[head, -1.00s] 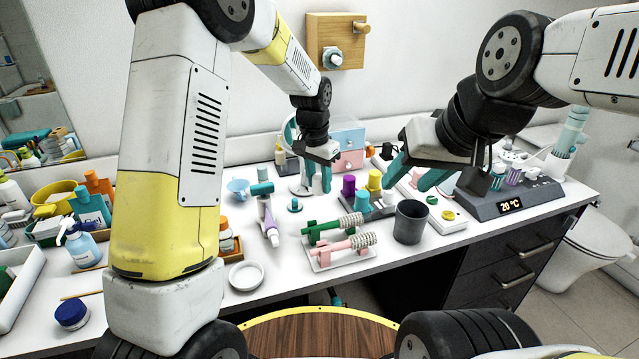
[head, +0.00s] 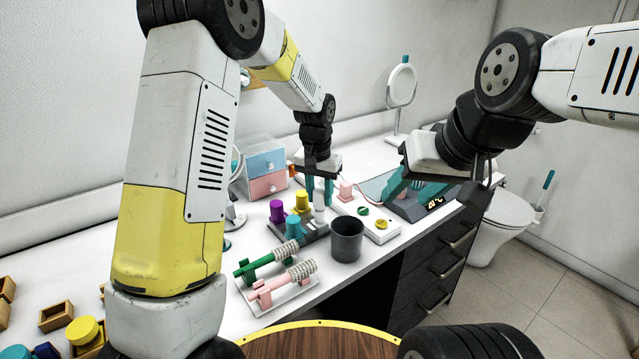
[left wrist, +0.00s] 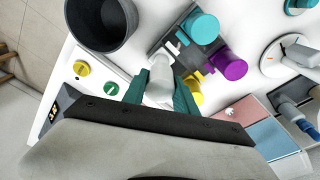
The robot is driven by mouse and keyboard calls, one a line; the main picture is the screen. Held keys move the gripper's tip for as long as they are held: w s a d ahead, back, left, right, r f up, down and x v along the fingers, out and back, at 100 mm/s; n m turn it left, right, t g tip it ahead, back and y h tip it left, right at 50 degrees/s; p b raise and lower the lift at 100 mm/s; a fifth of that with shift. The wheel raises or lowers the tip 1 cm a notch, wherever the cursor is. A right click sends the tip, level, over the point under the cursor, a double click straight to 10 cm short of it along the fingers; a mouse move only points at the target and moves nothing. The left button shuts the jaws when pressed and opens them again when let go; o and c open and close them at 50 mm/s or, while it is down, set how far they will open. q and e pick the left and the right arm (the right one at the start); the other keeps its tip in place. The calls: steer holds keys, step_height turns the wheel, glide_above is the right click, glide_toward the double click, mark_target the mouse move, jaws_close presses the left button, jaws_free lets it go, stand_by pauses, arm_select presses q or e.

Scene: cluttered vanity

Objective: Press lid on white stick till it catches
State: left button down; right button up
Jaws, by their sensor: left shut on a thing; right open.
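My left gripper (head: 319,190) is shut on a white cylindrical piece (head: 319,214), the white lid or stick. It also shows between the teal fingers in the left wrist view (left wrist: 159,82). The piece is upright at the right part of a dark holder (head: 312,236). I cannot tell whether a lid and a stick are joined there, or whether they touch. Purple (head: 277,211), yellow (head: 301,202) and teal (head: 293,226) capped sticks stand in the same holder. My right gripper (head: 420,185) is open and empty, above the right of the counter.
A dark grey cup (head: 347,240) stands close to the holder's right. A white box with green and yellow knobs (head: 378,236) is behind it. A tray with green and pink brushes (head: 283,296) lies in front. A blue and pink drawer box (head: 266,172) stands at the back left.

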mark_target(320, 209)
arm_select(q)
steer(key=shift+f, duration=2.35)
steer(key=shift+f, duration=0.15)
stand_by(0.3)
steer(key=shift+c, duration=2.1)
jaws_free()
steer(key=shift+r, duration=3.5)
